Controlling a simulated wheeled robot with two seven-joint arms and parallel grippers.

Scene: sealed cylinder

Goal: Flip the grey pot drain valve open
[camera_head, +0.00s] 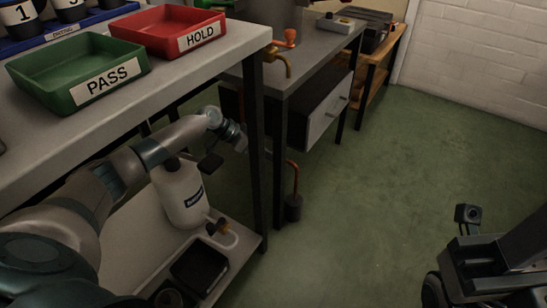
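A grey metal pot (268,10) stands on the far bench at the top of the head view, cut off by the upper edge. A brass spout (280,62) comes down near the bench's front edge, with an orange-red handle (287,38) beside it. Whether the handle is set open or shut is unclear. My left arm comes in from the left. Its gripper (226,152) is low beside the near bench, above a white bottle and well apart from the pot and valve. Its fingers are small and dark, so their opening is unclear.
A green PASS tray (80,72) and a red HOLD tray (168,30) sit on the near bench. The white bottle (179,192) and a black tray (199,268) are on its lower shelf. Bench legs stand close to my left arm. Green floor (380,190) is clear right of the benches.

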